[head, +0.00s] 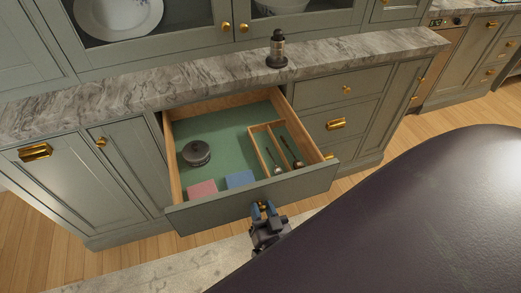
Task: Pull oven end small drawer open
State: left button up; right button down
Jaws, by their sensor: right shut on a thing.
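A green drawer (252,199) with wooden sides stands pulled out from the cabinet under the marble counter. Inside lie a round grey lidded tin (196,153), a pink block (203,189), a blue block (240,179) and a wooden divider (260,152) with utensils. My right gripper (263,208) is shut on the brass knob at the middle of the drawer's front; the fingers mostly hide the knob. My left gripper is not in view.
A dark pepper mill (277,49) stands on the marble counter (180,77). Closed drawers with brass handles (336,124) lie to the right. A large dark rounded surface fills the lower right. A pale rug (165,264) lies on the wooden floor in front.

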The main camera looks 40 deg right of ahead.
jog(key=shift+f, duration=0.1)
jog(key=c, duration=0.8)
grip_release()
jog(key=v, duration=1.1)
jog(key=shift+w, duration=0.1)
